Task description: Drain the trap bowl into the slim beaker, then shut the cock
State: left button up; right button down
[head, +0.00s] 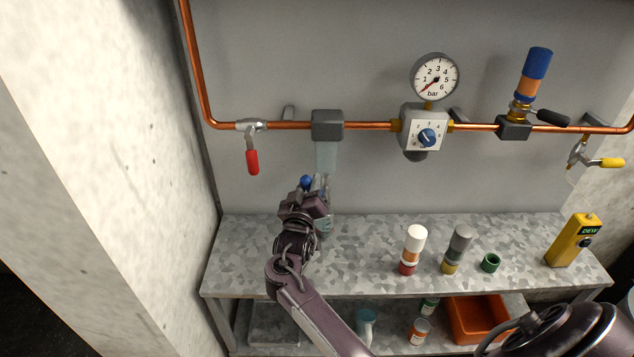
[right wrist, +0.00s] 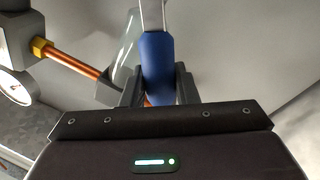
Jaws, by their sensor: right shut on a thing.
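The trap bowl (head: 326,158) is a clear, pale bluish cup hanging under a dark grey block on the copper pipe; in the right wrist view it is the clear curved wall (right wrist: 121,65). My right gripper (head: 308,190) is just below it, shut on the blue handle of the cock (right wrist: 157,62), which also shows as a blue tip in the head view (head: 306,182). A clear, slim vessel, probably the slim beaker (head: 325,222), stands on the bench below the bowl, partly hidden behind my gripper. Its liquid level cannot be told. My left gripper is not in view.
A red-handled valve (head: 252,160) hangs left of the bowl; a gauge (head: 435,78) and regulator (head: 424,132) are to the right. Small bottles (head: 412,250), a green ring (head: 490,262) and a yellow meter (head: 572,240) stand on the bench's right. An orange bin (head: 477,318) sits below.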

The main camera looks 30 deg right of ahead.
jog(key=w+a+f+n+t+y+b, duration=0.1)
jog(key=f+n, duration=0.6)
jog(key=n, duration=0.7)
jog(key=shift+w+a+t+y, duration=0.4)
jog(key=shift+w+a+t, duration=0.3)
jog(key=shift+a+t, duration=0.35)
jog(key=c, duration=1.5)
grip_release()
jog(key=shift+o, duration=1.2)
jog(key=shift+f, duration=0.1)
jog(key=shift+o, duration=0.5)
jog(key=shift+f, duration=0.2)
